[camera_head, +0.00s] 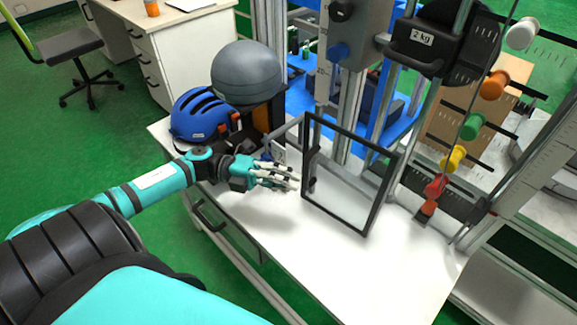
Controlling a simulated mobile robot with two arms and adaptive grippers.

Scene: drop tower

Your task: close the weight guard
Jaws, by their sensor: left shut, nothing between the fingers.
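The weight guard (392,159) is a clear panel in a dark frame. It stands upright above the white table in front of the drop tower, angled out from the tower's rails. A small dark handle shows on its left side. My left gripper (293,179) is just left of the guard, low over the table, with its fingers together and empty. The fingertips point at the guard's left edge; I cannot tell whether they touch it. A black weight (420,42) marked "2 kg" sits high on the tower, behind and above the guard. My right gripper is out of view.
Several coloured knobs, one green (471,126), line the right side. The white table (365,265) is bare in front of the guard.

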